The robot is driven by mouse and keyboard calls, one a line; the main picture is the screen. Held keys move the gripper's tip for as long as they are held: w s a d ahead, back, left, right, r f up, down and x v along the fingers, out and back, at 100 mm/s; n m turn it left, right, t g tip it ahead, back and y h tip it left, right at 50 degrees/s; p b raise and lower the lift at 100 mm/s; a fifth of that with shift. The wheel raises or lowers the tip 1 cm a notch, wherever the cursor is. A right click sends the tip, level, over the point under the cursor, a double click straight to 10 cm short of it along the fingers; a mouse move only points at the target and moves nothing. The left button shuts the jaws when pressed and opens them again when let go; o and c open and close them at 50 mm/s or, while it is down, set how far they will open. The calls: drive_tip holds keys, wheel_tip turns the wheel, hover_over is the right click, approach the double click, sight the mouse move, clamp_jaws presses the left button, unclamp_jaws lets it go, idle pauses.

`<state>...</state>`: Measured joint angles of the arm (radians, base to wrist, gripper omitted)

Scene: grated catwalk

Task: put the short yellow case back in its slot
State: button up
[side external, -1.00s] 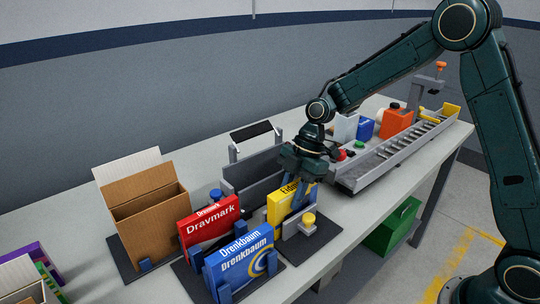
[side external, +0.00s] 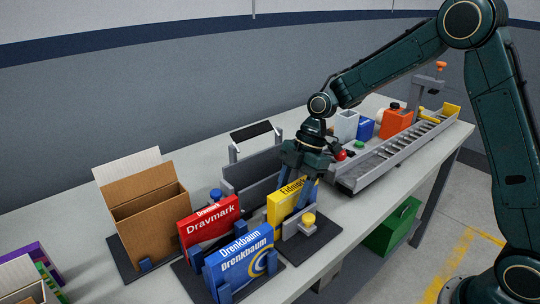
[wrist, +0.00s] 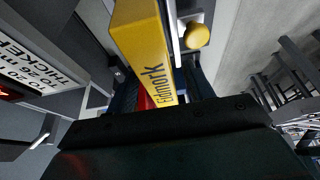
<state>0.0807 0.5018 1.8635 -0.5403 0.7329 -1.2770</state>
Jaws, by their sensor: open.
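One finger still overlaps the case's right end in the side view. Whether a finger touches the case cannot be told. The foot of the case is hidden, so how deep it sits cannot be seen.
A red Dravmark box (side external: 209,226) and a blue Drenkbaum box (side external: 240,262) stand close on the left. An open cardboard carton (side external: 150,215) is farther left. A grey panel with a handle (side external: 252,168) stands behind. A roller conveyor (side external: 400,150) lies to the right.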

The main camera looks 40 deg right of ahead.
drive_tip(key=v, duration=1.2)
drive_tip(key=shift+r, duration=0.3)
drive_tip(key=s+a+r+m+t+h, duration=0.1)
drive_tip(key=s+r+m+t, duration=0.15)
drive_tip(key=s+m, duration=0.35)
drive_tip(key=s+r+m+t+h, duration=0.1)
drive_tip(key=s+r+m, duration=0.25)
drive_tip(key=s, duration=0.35)
drive_tip(key=s+d+f+m+t+h, duration=0.1)
drive_tip(key=s+d+m+t+h, duration=0.1)
drive_tip(key=s+m, duration=0.6)
drive_tip(key=s+d, duration=0.1)
drive_tip(key=s, duration=0.3)
drive_tip(key=shift+s+d+f+h, duration=0.3)
drive_tip(key=shift+s+f, duration=0.1)
